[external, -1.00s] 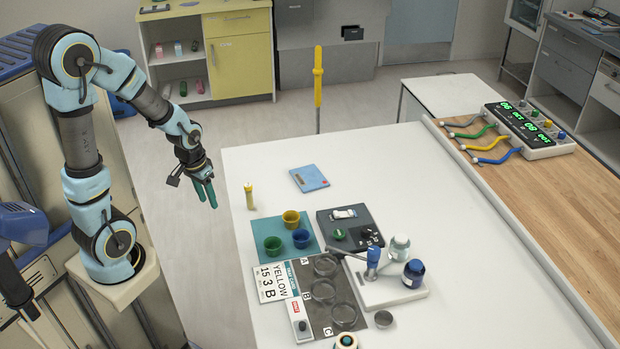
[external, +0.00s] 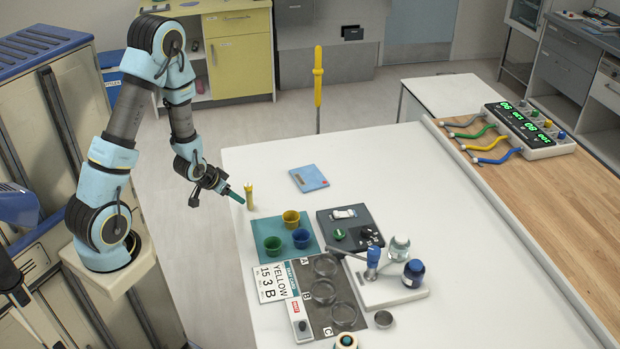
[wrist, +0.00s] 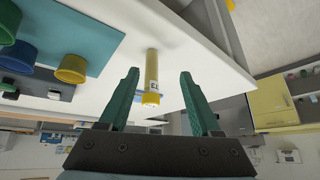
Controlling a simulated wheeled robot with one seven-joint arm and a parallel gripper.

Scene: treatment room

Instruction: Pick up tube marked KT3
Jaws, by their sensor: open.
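A tube (external: 249,196) with a yellow body stands upright near the left edge of the white table (external: 400,180). In the wrist view the tube (wrist: 152,75) shows a yellow cap and a small white label; its marking is too small to read surely. My gripper (external: 238,196) has green fingers and is just left of the tube, pointing toward it. In the wrist view my gripper (wrist: 160,73) is open, and the tube appears between the two fingers. No contact is visible.
A teal mat (external: 262,229) holds yellow, blue and green cups close in front of the tube. A blue flat box (external: 309,178) lies behind and right. A dark device (external: 327,218) stands right of the mat.

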